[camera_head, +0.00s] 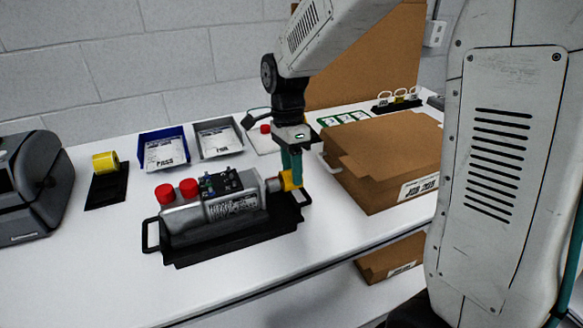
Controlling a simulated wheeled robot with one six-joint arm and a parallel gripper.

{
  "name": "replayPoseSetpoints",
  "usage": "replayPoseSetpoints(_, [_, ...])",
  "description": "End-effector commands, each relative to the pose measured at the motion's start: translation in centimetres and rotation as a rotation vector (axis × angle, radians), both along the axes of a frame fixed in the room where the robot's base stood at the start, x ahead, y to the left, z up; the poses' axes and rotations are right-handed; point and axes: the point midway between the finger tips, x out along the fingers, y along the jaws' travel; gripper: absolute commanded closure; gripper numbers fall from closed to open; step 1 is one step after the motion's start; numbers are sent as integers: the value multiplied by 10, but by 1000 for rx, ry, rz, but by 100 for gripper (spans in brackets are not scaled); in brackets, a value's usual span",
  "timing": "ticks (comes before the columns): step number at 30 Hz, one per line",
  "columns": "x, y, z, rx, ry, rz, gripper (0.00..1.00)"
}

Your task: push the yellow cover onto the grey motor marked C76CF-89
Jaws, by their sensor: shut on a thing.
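The grey motor (236,206) lies on its side in a black tray (178,256), with two red caps on its left part and a white label too small to read. My gripper (291,178) is at the motor's right end, pointing down, its teal fingers shut on the yellow cover (286,183). The cover is at the right end of the motor by its narrow shaft end (272,184). The fingers hide part of the cover, and I cannot tell whether it touches the motor or how far it is on.
A yellow cylinder (105,162) stands on a black pad at left, beside a dark machine (35,188). Blue (163,150) and grey (218,138) bins stand behind the motor. A cardboard box (385,155) stands close right of my gripper. The table front is clear.

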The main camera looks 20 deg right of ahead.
Motion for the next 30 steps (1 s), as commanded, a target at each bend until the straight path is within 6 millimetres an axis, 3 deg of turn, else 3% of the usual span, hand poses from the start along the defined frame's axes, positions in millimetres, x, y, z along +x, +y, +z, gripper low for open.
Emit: replayPoseSetpoints(30, [0, 8, 0, 0, 0, 0, 79])
